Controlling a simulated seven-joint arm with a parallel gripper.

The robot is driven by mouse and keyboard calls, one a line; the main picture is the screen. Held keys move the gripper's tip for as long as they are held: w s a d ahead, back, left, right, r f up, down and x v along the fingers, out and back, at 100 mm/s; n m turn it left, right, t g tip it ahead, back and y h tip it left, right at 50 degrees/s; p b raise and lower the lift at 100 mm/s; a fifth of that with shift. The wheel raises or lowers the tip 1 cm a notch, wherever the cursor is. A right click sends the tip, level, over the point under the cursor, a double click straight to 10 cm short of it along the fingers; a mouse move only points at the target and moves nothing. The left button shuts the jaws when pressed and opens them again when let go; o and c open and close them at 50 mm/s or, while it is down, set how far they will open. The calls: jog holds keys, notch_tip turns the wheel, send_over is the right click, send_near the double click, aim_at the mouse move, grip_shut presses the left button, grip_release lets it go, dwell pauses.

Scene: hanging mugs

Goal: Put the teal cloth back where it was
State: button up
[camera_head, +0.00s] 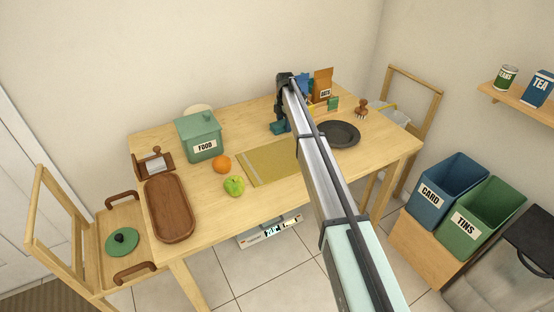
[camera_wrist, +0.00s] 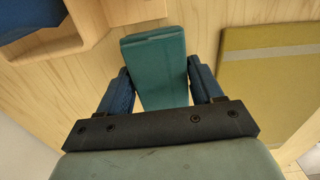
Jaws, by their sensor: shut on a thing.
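The teal cloth (camera_wrist: 154,67) is a folded, flat-edged block between the two blue finger pads of my gripper (camera_wrist: 160,85) in the wrist view. My gripper is shut on it. In the head view the cloth (camera_head: 279,128) shows at the back middle of the table, below my dark gripper (camera_head: 283,106). It is just behind the yellow mat. I cannot tell whether the cloth touches the table top. My own arm hides part of the table to the right.
The yellow mat (camera_head: 262,165) lies nearby and also shows in the wrist view (camera_wrist: 270,75). A wooden holder (camera_wrist: 75,40) stands close on the other side. An oats packet (camera_head: 322,86) and dark plate (camera_head: 340,134) are to the right. A green food box (camera_head: 200,137) and orange (camera_head: 221,164) are left.

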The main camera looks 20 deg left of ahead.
jog(key=shift+f, duration=0.15)
jog(key=o, duration=1.1)
jog(key=shift+o, duration=0.5)
notch_tip(320, 180, up, 14)
jog(key=shift+f, duration=0.15)
